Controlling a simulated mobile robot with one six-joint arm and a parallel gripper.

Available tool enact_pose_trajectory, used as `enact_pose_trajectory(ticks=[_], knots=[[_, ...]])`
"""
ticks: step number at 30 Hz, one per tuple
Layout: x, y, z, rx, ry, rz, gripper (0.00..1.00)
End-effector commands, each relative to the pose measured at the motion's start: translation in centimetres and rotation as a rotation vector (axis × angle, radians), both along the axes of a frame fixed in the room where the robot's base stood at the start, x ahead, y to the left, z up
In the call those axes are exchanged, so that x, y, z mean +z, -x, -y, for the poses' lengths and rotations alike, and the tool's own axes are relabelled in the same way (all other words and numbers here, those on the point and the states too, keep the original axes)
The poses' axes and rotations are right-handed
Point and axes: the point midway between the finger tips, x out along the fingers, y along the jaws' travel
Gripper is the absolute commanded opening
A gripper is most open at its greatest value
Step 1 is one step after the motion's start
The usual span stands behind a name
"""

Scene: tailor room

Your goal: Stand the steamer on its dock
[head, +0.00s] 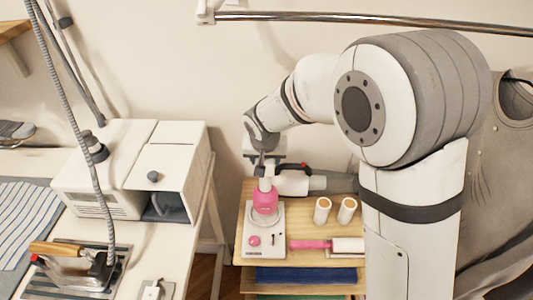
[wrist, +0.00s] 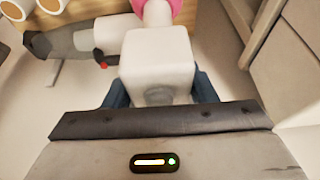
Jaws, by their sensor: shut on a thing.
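The steamer (head: 265,198), pink below with a white upper part, is upright over the rear part of its dock (head: 278,238). The dock is a white box with a pink knob on the small wooden table. My gripper (head: 266,160) is above the steamer and shut on its white upper part. In the wrist view the steamer's white block (wrist: 158,62) sits between the dark blue fingers of my gripper (wrist: 158,92), with pink beyond it. The dock is not clear in the wrist view. I cannot tell whether the steamer's base touches the dock.
Two thread spools (head: 322,211) (head: 347,211) and a pink-handled roller (head: 312,244) are to the dock's right. An iron (head: 85,265) and white machine (head: 130,170) occupy the left table.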

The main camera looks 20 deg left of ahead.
Motion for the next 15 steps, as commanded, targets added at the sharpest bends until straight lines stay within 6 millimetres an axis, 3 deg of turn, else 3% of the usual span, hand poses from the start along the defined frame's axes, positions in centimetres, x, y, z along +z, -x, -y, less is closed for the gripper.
enact_pose_trajectory(ticks=[15], knots=[[-3.9, 0.2, -0.4, 0.009, -0.002, 0.003, 0.0]])
